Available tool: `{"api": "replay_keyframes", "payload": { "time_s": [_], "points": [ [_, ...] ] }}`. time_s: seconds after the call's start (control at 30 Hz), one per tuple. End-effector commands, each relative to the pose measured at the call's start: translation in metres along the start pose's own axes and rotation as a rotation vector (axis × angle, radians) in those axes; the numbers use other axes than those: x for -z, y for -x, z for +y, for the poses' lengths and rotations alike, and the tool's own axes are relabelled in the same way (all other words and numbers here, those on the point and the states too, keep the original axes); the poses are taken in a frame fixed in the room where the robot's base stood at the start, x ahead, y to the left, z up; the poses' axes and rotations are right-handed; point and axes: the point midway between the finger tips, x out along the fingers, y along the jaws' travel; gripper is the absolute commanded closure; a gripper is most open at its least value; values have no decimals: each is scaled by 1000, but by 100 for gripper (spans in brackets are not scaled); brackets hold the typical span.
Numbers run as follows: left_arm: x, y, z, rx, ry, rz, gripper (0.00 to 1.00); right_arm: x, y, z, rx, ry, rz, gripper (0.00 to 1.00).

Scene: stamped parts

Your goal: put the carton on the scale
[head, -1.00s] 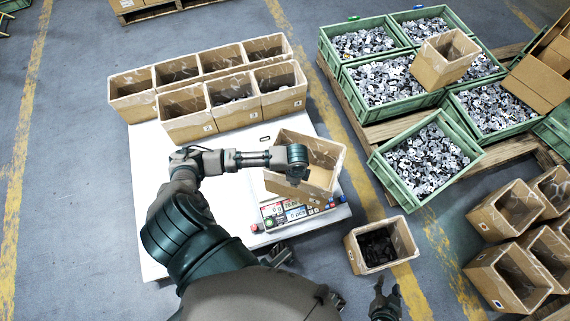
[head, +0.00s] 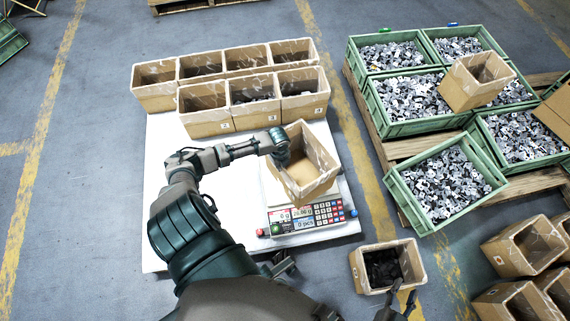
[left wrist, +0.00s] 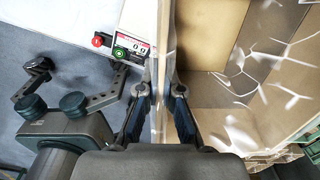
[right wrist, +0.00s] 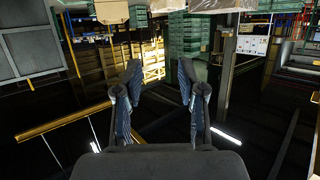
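An open, empty-looking cardboard carton (head: 310,172) is at the scale (head: 303,218), tilted in the head view. It hides most of the scale's plate; I cannot tell whether it touches it. The scale's keypad and display show in front of it. My left gripper (head: 284,158) is at the carton's left wall. In the left wrist view its fingers (left wrist: 160,95) are shut on that wall, one on each side. The carton's inside (left wrist: 240,75) shows right of them. My right gripper (right wrist: 160,90) is open and empty; part of it shows at the head view's bottom edge (head: 400,303).
Several cartons (head: 230,92) stand in two rows at the back of the white table (head: 165,210). A carton with dark contents (head: 388,267) stands on the floor. Green crates of metal parts (head: 445,190) and more cartons (head: 528,245) are at the right.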

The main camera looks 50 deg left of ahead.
Motion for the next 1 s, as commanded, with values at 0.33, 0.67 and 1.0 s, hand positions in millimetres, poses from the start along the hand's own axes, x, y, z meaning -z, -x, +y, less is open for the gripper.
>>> {"api": "replay_keyframes", "payload": {
  "time_s": [0.33, 0.67, 1.0],
  "points": [
    [-16, -17, -14, -4, 1, 0, 100, 34, -4, -5, 17, -12, 246, 60],
    [-17, -36, -14, 1, 1, -1, 100, 63, 3, -10, 26, -19, 434, 60],
    [-16, -36, -14, 0, 1, -1, 69, 62, 1, -10, 25, -18, 428, 60]
  ]
}}
